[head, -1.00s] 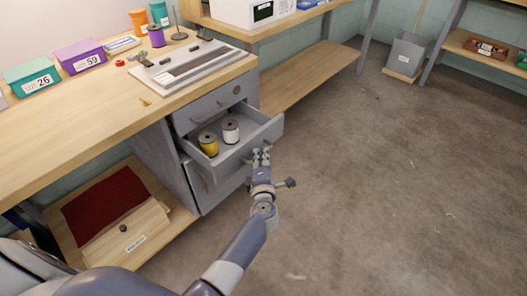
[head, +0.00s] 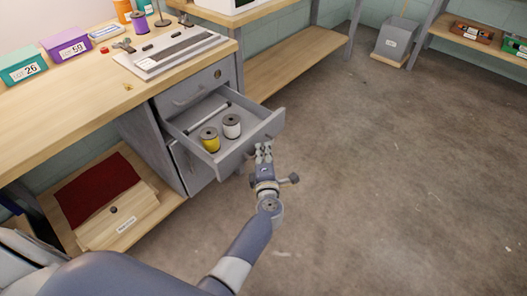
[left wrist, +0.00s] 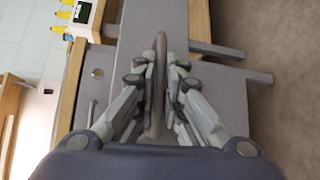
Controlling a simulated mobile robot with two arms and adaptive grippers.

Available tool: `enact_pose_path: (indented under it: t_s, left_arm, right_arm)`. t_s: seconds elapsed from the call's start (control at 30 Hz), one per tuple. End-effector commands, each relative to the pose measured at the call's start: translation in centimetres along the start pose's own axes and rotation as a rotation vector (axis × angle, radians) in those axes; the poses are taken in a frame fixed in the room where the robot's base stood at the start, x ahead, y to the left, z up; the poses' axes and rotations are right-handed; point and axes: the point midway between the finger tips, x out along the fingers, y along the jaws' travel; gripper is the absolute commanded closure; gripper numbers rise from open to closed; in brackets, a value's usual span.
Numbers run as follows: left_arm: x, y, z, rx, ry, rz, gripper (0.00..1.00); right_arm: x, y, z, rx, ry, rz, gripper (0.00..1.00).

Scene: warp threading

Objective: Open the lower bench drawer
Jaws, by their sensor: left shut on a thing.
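The lower bench drawer (head: 238,156) is a grey drawer pulled well out below the closed top drawer (head: 190,92). It holds a yellow spool (head: 209,140) and a white spool (head: 232,126), both upright. My left gripper (head: 263,152) is at the drawer's front face and hides its handle in the head view. In the left wrist view, the gripper's fingers (left wrist: 158,80) are shut around the bar handle (left wrist: 160,50), with the drawer front behind it. My right gripper is not in view.
A panel with its own handle is below the open drawer. The wooden bench top (head: 60,118) carries labelled boxes, a purple spool (head: 139,22) and a grey device (head: 172,52). A lower shelf holds a red cloth (head: 98,187). The floor (head: 390,180) to the right is clear.

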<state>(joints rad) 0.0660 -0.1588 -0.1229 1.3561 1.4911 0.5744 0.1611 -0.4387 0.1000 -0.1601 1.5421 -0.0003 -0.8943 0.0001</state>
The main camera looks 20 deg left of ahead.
Motion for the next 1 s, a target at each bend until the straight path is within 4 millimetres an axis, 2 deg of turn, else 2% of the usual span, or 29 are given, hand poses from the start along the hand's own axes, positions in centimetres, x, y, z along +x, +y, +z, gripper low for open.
enact_pose_path:
  t_s: [0.07, 0.1, 0.17, 0.2, 0.57, 0.77, 1.0]
  left_arm:
    - [0.0, -0.2, -0.1, 0.001, 0.002, -0.003, 1.0]
    - [0.0, -0.2, -0.1, 0.001, 0.002, -0.003, 0.86]
    - [0.0, -0.2, -0.1, 0.001, 0.002, -0.003, 0.72]
    - [0.0, -0.1, -0.1, 0.001, 0.002, -0.003, 0.7]
    - [-0.3, -0.1, 0.0, 0.0, 0.0, -0.002, 0.7]
    - [-2.5, -0.2, -0.1, -0.001, 0.001, -0.003, 0.7]
    - [-6.4, -0.4, 0.1, -0.003, -0.001, -0.009, 0.7]
  right_arm:
    - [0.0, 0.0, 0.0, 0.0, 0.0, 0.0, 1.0]
    - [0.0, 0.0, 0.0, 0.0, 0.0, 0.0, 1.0]
    - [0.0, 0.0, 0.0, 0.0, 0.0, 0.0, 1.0]
    - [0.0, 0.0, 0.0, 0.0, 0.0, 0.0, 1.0]
    - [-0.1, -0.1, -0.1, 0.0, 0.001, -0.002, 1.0]
    - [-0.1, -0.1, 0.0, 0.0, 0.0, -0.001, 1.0]
    - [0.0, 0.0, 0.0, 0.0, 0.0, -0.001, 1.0]
